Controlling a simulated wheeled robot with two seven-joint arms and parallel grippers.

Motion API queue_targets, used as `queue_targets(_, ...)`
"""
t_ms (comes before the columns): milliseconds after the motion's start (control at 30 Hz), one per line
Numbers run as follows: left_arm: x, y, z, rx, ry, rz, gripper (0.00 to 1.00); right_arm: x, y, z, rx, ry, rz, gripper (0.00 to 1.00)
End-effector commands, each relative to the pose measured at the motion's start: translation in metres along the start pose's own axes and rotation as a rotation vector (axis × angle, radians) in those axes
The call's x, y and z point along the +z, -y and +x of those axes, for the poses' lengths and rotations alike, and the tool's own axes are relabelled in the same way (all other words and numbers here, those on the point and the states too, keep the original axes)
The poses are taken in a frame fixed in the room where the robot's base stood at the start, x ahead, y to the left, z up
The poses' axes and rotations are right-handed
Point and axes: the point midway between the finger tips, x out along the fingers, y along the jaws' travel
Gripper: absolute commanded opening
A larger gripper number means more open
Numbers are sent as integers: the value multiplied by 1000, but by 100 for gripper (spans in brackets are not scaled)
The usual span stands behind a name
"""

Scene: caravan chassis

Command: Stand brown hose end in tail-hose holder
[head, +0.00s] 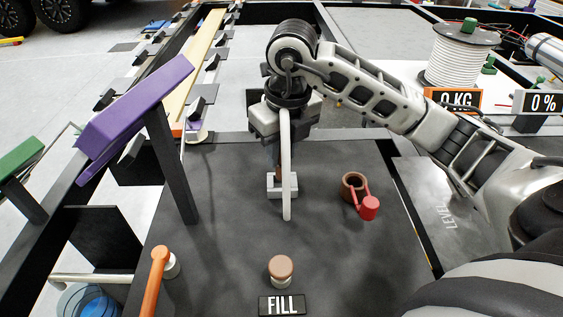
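My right gripper (281,135) points down over the deck, its arm coming in from the right. Below it a pale grey block-like holder (273,190) stands on the dark deck. A small dark brown piece (279,172), seemingly the brown hose end, shows between the gripper and the holder, upright and partly hidden. A whitish hose (287,195) hangs in front of the gripper and holder, down to the deck. The fingertips are hidden, so I cannot tell whether they grip the brown piece or how deep it sits. My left gripper is not in view.
A brown ring-shaped socket (353,183) with a red cap (369,208) stands to the right. A brown-topped fitting (281,267) stands behind the FILL label (282,306). An orange handle (157,275) and a purple sloping bar (135,110) are at left. Deck between is clear.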

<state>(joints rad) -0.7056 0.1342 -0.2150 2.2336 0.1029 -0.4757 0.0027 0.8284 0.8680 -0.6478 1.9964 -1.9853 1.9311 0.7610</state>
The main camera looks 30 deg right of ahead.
Motion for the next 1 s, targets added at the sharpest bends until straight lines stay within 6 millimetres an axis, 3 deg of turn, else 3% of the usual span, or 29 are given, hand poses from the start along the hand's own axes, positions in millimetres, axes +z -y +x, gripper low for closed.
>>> queue_targets(200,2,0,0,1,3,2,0,-2,1,32,1,-4,0,1)
queue_targets(600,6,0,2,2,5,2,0,-2,1,39,0,0,0,1)
queue_targets(633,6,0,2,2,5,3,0,-2,1,39,0,-1,0,27)
queue_targets(700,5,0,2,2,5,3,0,-2,1,38,1,-1,0,46)
queue_targets(1000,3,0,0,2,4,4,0,-2,1,36,0,-1,0,46)
